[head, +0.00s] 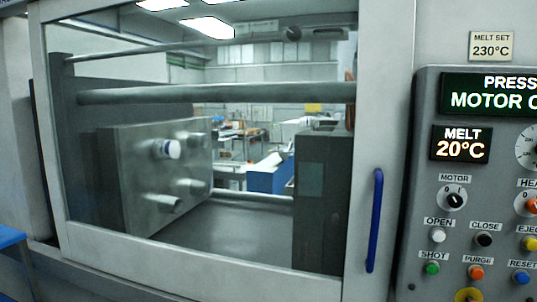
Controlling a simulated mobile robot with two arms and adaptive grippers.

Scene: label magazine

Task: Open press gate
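The press gate is a pale grey sliding frame (200,275) around a large window. It stands across the press opening and looks closed, with its right edge close to the control panel (408,250). A long upright blue handle (375,220) is on the gate's right side. Through the window I see a grey mould half (140,195) with several short pins on the left. A darker block (320,200) is on the right, and horizontal tie bars (220,93) cross between. Neither of my grippers is in view, and nothing touches the handle.
The panel shows a melt display (461,145) reading 20°C, a motor knob (455,198), and labelled buttons including a white open button (438,235) and black close button (484,240). A blue surface (10,238) shows at the left edge. The space before the handle is clear.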

